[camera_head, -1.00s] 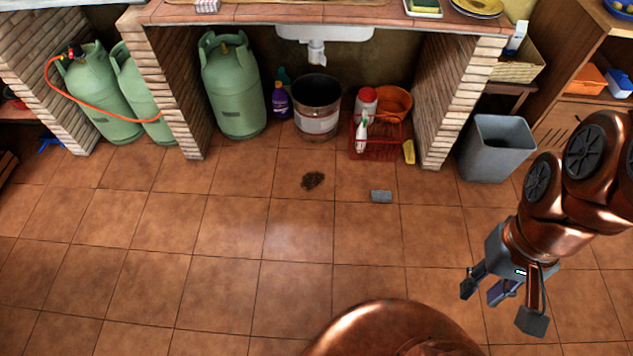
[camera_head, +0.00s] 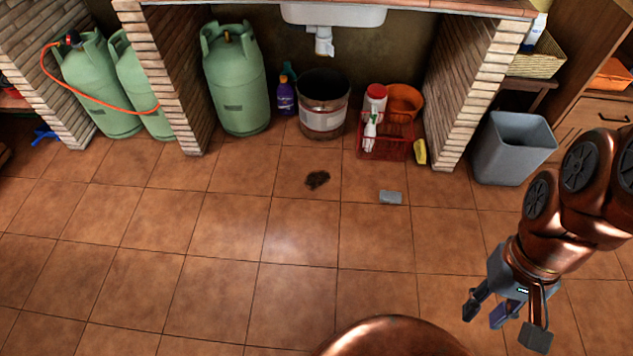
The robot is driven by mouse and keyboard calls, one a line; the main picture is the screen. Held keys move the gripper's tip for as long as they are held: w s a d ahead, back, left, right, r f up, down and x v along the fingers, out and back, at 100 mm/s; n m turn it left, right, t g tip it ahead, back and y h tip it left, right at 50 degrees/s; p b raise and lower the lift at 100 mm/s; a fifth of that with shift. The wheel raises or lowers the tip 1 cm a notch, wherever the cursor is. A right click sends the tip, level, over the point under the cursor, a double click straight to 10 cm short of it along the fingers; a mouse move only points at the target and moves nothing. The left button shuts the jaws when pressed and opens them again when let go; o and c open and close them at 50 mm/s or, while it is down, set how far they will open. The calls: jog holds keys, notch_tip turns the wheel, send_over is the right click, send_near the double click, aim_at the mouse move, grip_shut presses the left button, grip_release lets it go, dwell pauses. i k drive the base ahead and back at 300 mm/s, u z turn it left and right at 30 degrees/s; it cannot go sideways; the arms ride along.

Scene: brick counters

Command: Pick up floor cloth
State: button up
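A small, flat grey rectangular piece (camera_head: 391,197), which looks like the folded floor cloth, lies on the tiled floor in front of the sink recess. A dark brown patch (camera_head: 317,179) is on the floor to its left; it looks like dirt, but I cannot tell for sure. My gripper (camera_head: 503,320) is at the lower right, with its fingers spread apart and pointing down.
Brick pillars (camera_head: 465,95) flank the recess. It holds a green gas cylinder (camera_head: 236,85), a metal bucket (camera_head: 323,105) and a red crate (camera_head: 378,147). A yellow sponge-like item (camera_head: 420,152) lies by the right pillar. A grey bin (camera_head: 513,150) stands right. The middle floor is clear.

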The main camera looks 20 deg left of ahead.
aim_at(386, 196)
jog(key=k, duration=0.6)
jog(key=u, duration=0.6)
jog(key=i, duration=0.5)
jog(key=u, duration=0.8)
jog(key=i, duration=0.75)
jog(key=z, duration=0.5)
jog(key=i, duration=0.95)
jog(key=z, duration=0.85)
